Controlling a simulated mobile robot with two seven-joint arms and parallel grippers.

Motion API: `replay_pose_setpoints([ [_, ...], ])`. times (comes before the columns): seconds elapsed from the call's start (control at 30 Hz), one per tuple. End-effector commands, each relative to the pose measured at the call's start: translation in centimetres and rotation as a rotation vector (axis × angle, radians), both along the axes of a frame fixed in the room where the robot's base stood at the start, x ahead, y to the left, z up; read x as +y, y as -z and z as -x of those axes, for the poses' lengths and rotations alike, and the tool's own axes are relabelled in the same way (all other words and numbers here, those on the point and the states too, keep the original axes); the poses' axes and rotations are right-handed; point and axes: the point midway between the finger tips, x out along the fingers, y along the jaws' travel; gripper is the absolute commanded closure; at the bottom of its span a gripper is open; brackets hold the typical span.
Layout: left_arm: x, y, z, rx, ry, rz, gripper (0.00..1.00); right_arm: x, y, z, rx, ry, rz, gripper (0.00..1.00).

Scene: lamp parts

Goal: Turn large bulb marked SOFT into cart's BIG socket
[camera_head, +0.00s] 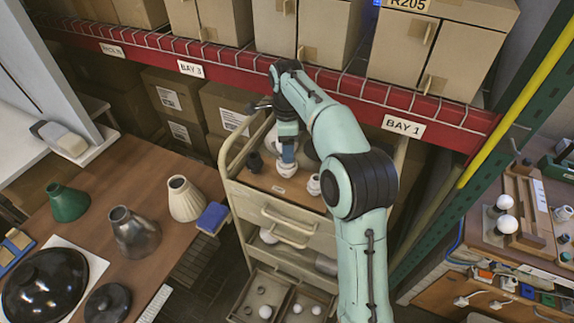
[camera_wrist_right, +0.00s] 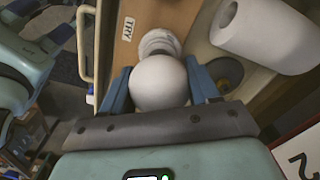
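The cart (camera_head: 290,212) stands in the middle of the head view, with several sockets on its brown top. My right arm reaches over it, and my right gripper (camera_head: 287,158) points down at a white socket (camera_head: 286,170). In the right wrist view, a round white bulb (camera_wrist_right: 158,82) sits between the blue fingers of my right gripper (camera_wrist_right: 160,88), which look closed against its sides. The bulb's far end meets or overlaps the white ribbed socket (camera_wrist_right: 158,42); I cannot tell how deep it sits. No SOFT or BIG marking is readable. My left gripper is not in view.
Another white socket (camera_head: 314,185) and a dark socket (camera_head: 255,162) stand close by on the cart. A white cylinder (camera_wrist_right: 262,35) lies beside the bulb. Left table holds lampshades (camera_head: 186,199); right bench holds white bulbs (camera_head: 506,202). A red shelf beam (camera_head: 345,88) runs behind.

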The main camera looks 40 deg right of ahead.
Motion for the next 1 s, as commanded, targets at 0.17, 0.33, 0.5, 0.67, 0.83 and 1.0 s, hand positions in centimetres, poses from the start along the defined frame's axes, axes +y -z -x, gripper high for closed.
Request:
replay_pose_setpoints([
  [0.17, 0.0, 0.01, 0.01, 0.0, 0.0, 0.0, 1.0, 0.02, 0.05, 0.0, 0.001, 0.0, -0.001, 0.61],
  [0.33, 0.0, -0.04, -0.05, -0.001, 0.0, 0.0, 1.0, 0.03, 0.11, -0.01, 0.001, 0.0, -0.001, 0.62],
  [0.5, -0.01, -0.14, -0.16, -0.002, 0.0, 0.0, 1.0, 0.04, 0.26, 0.0, 0.002, -0.001, 0.0, 0.62],
  [0.67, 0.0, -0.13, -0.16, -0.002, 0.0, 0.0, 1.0, 0.06, 0.4, 0.03, 0.004, -0.001, -0.001, 0.62],
  [0.83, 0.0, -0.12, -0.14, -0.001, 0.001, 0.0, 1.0, 0.08, 0.48, 0.05, 0.006, 0.004, -0.002, 0.62],
  [1.0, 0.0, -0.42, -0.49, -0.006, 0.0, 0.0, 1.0, 0.1, 0.5, 0.08, 0.009, 0.174, 0.0, 0.61],
])
